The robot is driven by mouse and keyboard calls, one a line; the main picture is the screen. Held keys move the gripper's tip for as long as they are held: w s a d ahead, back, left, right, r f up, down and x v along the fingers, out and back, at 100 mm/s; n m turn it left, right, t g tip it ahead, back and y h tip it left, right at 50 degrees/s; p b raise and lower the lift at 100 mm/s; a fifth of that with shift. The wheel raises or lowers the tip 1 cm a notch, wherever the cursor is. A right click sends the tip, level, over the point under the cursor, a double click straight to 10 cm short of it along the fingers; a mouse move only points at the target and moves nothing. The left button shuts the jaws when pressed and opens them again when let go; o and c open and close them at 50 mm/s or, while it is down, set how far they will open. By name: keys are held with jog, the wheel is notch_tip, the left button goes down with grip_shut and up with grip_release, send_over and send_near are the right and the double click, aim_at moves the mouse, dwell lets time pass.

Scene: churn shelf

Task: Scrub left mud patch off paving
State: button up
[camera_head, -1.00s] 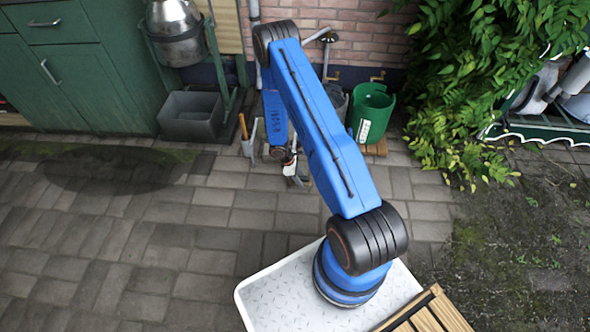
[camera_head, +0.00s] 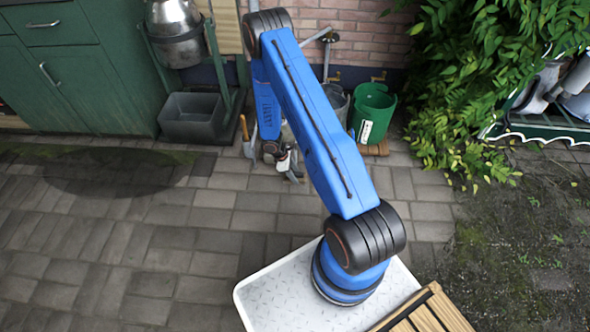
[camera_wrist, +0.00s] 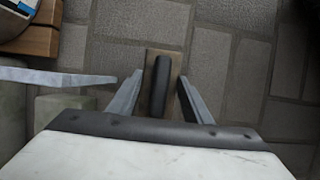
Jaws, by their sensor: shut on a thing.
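A broad dark mud patch (camera_head: 110,172) lies on the paving at the left in the head view. My gripper (camera_head: 288,165) is low in front of the wall, to the right of the patch and well apart from it. In the wrist view my gripper (camera_wrist: 161,92) has a finger on each side of a brush. The brush has a black grip (camera_wrist: 161,84) on a brown wooden block (camera_wrist: 180,58). The gripper is shut on this brush. In the head view the brush cannot be told apart from the gripper. Its bristles are hidden.
A grey trough (camera_head: 190,118) stands by the green cabinet (camera_head: 75,85). An orange-handled tool (camera_head: 245,128) stands close left of my gripper. A green bucket (camera_head: 372,113) is at the right, near leafy vines (camera_head: 480,80). The paving (camera_head: 190,225) in front is clear.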

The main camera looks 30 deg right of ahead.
jog(key=shift+r, duration=1.95)
jog(key=shift+r, duration=0.15)
